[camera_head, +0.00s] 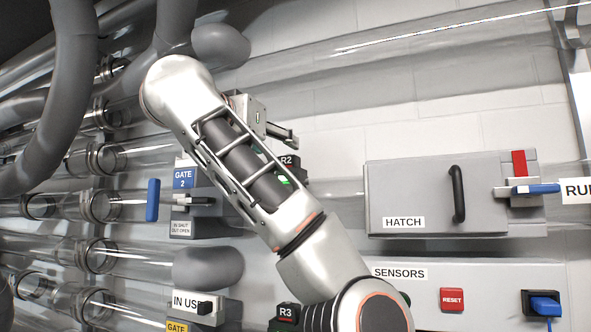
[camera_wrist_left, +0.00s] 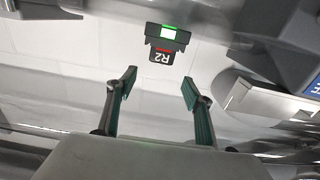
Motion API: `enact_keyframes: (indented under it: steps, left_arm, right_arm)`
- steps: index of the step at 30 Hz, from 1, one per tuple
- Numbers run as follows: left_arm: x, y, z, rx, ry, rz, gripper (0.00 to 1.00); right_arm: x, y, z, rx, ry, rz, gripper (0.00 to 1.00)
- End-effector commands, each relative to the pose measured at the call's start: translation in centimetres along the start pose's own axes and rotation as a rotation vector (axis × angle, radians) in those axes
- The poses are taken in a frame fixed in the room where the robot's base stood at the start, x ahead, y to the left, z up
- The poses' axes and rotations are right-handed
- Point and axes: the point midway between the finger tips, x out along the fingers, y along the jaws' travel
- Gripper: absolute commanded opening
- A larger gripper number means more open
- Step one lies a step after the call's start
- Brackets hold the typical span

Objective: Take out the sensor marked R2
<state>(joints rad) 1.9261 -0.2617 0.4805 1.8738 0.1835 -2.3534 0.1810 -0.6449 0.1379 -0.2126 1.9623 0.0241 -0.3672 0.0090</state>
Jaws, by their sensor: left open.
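The R2 sensor (camera_wrist_left: 165,50) appears upside down in the left wrist view, a dark block with a white R2 label, a red stripe and a lit green light. In the head view the R2 sensor (camera_head: 290,161) is mostly hidden behind my left arm, its label peeking out. My left gripper (camera_head: 290,136) is up at the wall near it. In the left wrist view my left gripper (camera_wrist_left: 159,84) is open and empty, its two fingers apart, with the sensor beyond the gap between the fingertips. My right gripper is not in view.
The R3 sensor (camera_head: 286,312) is low, beside my arm. A grey hatch (camera_head: 410,185) with a black handle and a SENSORS panel (camera_head: 500,277) with a red reset button are at right. The GATE 2 box (camera_head: 184,178) and clear tubes are at left.

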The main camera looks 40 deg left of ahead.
Motion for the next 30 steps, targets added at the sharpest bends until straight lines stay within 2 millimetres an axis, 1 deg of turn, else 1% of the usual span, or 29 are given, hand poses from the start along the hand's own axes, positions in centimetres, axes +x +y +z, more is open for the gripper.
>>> enact_keyframes:
  steps: [3,8,14,18,22,27,29,30]
  left_arm:
    - [1.4,-0.1,0.1,0.001,-0.006,-0.003,0.51]
    - [2.9,-0.1,0.4,0.001,-0.005,-0.003,0.51]
    - [5.5,0.0,1.3,0.003,-0.008,-0.003,0.51]
    - [7.0,0.1,1.1,0.003,-0.005,-0.002,0.51]
    - [7.4,0.1,1.2,0.003,-0.003,-0.001,0.51]
    - [7.4,0.1,1.2,0.002,-0.003,0.000,0.51]
    - [7.4,0.1,1.2,0.002,-0.003,0.000,0.36]
    - [7.4,0.1,1.2,0.002,-0.003,0.000,0.25]
  right_arm:
    - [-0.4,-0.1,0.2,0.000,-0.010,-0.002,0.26]
    - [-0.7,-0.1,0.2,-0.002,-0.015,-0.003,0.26]
    - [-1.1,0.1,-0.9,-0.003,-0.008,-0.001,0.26]
    - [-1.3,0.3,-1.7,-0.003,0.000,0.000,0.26]
    - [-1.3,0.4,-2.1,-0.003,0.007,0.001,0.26]
    - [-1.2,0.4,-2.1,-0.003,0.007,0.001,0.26]
    - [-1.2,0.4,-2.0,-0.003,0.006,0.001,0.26]
    - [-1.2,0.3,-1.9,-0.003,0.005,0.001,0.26]
